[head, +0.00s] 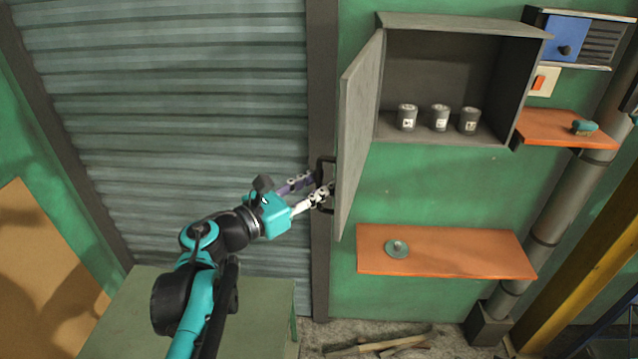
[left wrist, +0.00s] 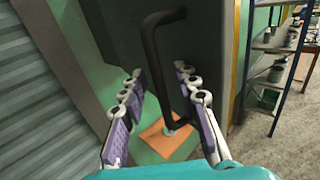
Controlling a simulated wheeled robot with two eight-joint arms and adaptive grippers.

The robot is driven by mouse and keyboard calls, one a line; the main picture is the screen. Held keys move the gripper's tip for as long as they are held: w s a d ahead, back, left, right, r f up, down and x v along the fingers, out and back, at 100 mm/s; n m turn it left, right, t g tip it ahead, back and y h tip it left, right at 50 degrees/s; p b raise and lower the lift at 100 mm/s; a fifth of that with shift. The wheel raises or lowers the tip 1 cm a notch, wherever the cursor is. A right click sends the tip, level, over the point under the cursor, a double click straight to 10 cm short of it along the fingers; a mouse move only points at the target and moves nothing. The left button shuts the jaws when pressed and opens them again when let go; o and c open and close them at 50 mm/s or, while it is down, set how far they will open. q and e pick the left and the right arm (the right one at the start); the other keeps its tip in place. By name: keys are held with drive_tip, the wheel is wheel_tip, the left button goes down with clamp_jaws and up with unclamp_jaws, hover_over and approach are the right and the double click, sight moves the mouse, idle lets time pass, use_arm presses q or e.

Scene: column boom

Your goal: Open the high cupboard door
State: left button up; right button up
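The grey high cupboard (head: 465,27) hangs on the green wall. Its door (head: 361,115) stands wide open, swung out to the left side, and the inside shows. The black bar handle (head: 321,168) is on the door's outer face; it also shows in the left wrist view (left wrist: 152,45). My left gripper (head: 322,186) is at the handle. In the left wrist view its fingers (left wrist: 160,74) are spread, with the handle between them and gaps on both sides. My right gripper is not in view.
Several grey cans (head: 439,118) stand in the cupboard. An orange shelf (head: 455,257) with a small round object is below it. A grey shutter (head: 180,120) is left, a green table (head: 130,315) lower left. A pipe (head: 548,225) runs at the right.

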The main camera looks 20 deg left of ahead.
use_arm(q)
drive_tip(key=v, duration=0.7)
drive_tip(key=shift+s, duration=0.2)
idle(0.4)
